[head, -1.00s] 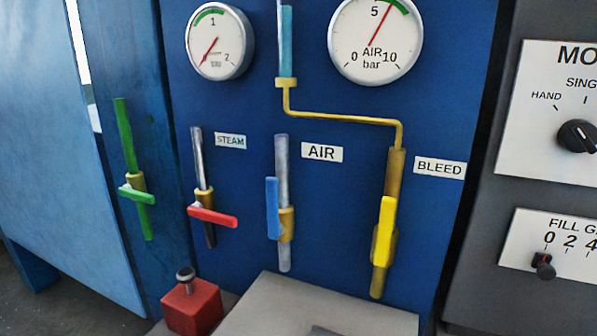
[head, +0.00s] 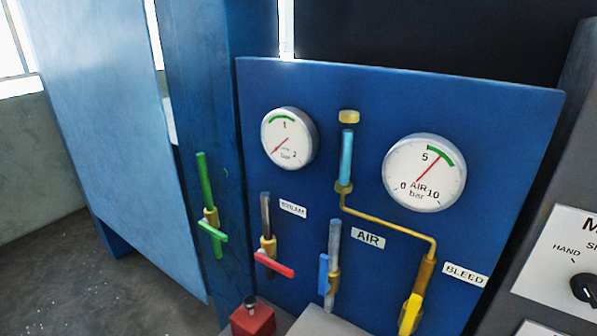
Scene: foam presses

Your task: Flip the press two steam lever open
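The steam lever is a red handle (head: 273,264) on a brass valve body, below the STEAM label (head: 293,208) on the blue panel. It lies crosswise to its vertical pipe (head: 266,212), sloping slightly down to the right. The steam gauge (head: 289,138) above it has its needle at the low end of the scale. No marking that reads press two is visible. Neither of my grippers shows in the head view.
A green crosswise lever (head: 212,231) is on the post to the left. A blue lever (head: 323,274) and a yellow lever (head: 410,314) stand along their pipes to the right. A red block (head: 252,320) with a knob sits below the steam lever. Open floor (head: 110,285) lies left.

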